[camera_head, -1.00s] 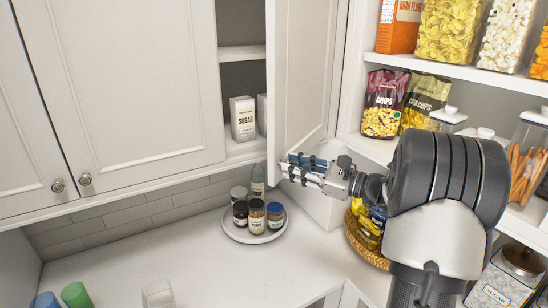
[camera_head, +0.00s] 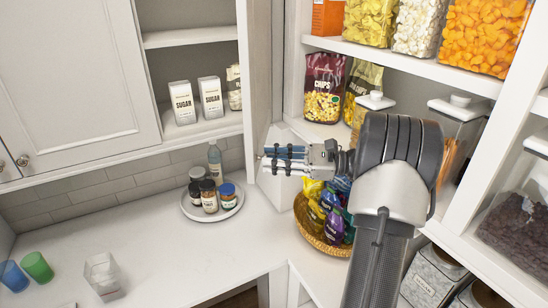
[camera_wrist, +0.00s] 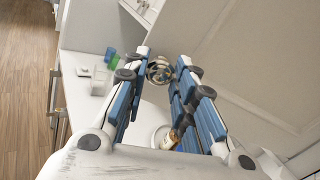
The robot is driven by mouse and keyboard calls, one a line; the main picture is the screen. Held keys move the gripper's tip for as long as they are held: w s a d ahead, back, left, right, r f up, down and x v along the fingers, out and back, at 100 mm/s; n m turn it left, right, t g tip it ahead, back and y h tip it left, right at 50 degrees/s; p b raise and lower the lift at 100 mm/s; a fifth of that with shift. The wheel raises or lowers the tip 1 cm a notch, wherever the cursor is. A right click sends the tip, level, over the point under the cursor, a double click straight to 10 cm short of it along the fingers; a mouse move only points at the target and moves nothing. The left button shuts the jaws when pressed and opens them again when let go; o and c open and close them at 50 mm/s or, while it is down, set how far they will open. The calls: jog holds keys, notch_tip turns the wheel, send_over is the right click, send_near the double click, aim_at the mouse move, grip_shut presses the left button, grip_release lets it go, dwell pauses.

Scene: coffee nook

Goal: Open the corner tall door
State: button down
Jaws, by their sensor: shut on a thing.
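The corner tall door (camera_head: 260,65) is a white wall cabinet door, swung well open and seen almost edge-on in the head view. Its inner shelves show to its left. My gripper (camera_head: 264,160) is at the door's lower free edge, shut on its round metal knob. In the wrist view the knob (camera_wrist: 159,70) sits between the tips of my gripper (camera_wrist: 160,72), and the door's panel (camera_wrist: 245,55) fills the upper right. The knob is hidden in the head view.
Sugar packs (camera_head: 183,103) stand on the opened cabinet's shelf (camera_head: 200,131). A round tray (camera_head: 190,212) of jars, a clear container (camera_head: 103,276) and cups (camera_head: 37,266) stand on the counter. Shelves of food containers rise at right.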

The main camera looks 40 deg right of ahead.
dwell(0.3)
jog(key=c, duration=1.3)
grip_release()
jog(key=shift+r, duration=0.1)
send_near(254, 123)
jog(key=x, duration=0.5)
jog(key=shift+w, duration=0.15)
jog(key=shift+c, duration=0.2)
